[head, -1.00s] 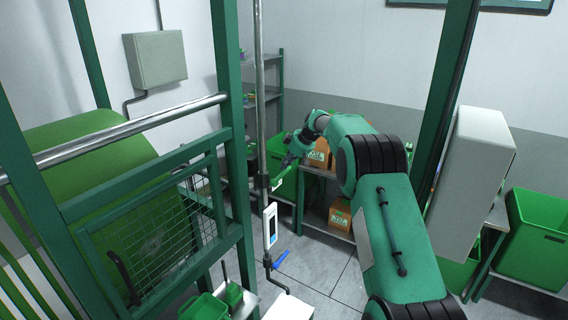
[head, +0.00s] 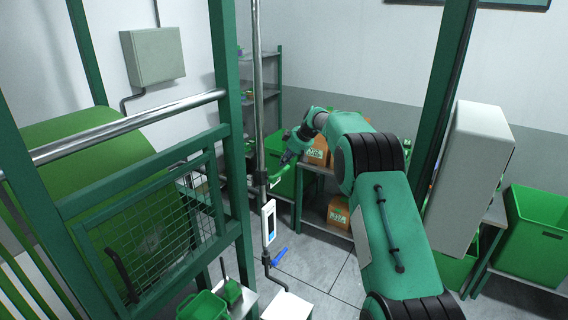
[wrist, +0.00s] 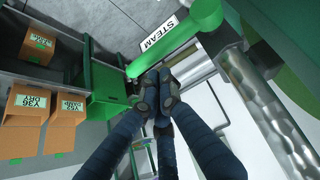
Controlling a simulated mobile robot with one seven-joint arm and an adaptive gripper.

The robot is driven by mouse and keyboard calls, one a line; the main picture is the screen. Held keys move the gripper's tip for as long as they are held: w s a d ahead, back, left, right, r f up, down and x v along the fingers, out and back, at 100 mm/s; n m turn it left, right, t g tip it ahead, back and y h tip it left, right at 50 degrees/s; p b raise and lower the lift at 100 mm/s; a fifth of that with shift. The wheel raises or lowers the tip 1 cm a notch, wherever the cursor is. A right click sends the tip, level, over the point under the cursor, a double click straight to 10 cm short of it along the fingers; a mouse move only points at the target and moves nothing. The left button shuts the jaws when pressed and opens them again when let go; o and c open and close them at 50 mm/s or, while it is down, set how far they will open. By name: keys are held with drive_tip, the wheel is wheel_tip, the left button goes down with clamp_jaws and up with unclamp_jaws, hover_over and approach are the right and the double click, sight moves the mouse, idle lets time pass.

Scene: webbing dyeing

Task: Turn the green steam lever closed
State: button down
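The green steam lever (wrist: 172,49) runs diagonally across the upper middle of the wrist view, with a white STEAM tag (wrist: 161,33) beside it. In the head view the lever (head: 281,172) is a small green bar beside the vertical pipe. My gripper (wrist: 158,76) has its dark fingers drawn together, with nothing seen between the tips. The tips are right at the lever's lower edge in the wrist view; I cannot tell whether they touch it. In the head view my gripper (head: 286,160) is close to the lever, and its tips are hard to make out.
The vertical pipe (head: 259,90) stands just left of my gripper. Lower on it are a white gauge (head: 268,222) and a blue lever (head: 279,256). A shelf holds orange boxes (head: 338,218) behind. A green frame with mesh (head: 160,235) is at left, and a grey cabinet (head: 480,170) at right.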

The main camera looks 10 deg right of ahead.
drive_tip(key=r, duration=0.1)
drive_tip(key=r+p, duration=0.1)
drive_tip(key=r, duration=0.2)
drive_tip(key=shift+w+a+r, duration=0.15)
drive_tip(key=shift+w+r, duration=0.05)
drive_tip(key=shift+w, duration=0.05)
drive_tip(key=v, duration=0.9)
drive_tip(key=shift+d, duration=0.4)
drive_tip(key=s+a+r+m+h+b, duration=0.1)
drive_tip(key=s+a+r+m+b, duration=0.15)
drive_tip(key=s, duration=0.95)
drive_tip(key=s+a+r+m+b, duration=0.1)
drive_tip(key=s+a+r+b, duration=0.15)
drive_tip(key=s, duration=1.05)
drive_tip(key=s+a+r+m+h+b, duration=0.1)
drive_tip(key=s+a+r+m+b, duration=0.15)
drive_tip(key=s, duration=0.95)
drive_tip(key=s+f+m+b, duration=0.1)
drive_tip(key=s+f, duration=0.4)
drive_tip(key=s, duration=0.6)
drive_tip(key=s+f+m+h+b, duration=0.1)
drive_tip(key=s+f+b, duration=0.1)
drive_tip(key=s+f, duration=0.4)
drive_tip(key=s+f+m+h+b, duration=0.1)
drive_tip(key=s+f, duration=0.5)
drive_tip(key=s, duration=1)
drive_tip(key=shift+s+a+f, duration=0.2)
drive_tip(key=shift+s+a, duration=0.15)
drive_tip(key=shift+a, duration=0.15)
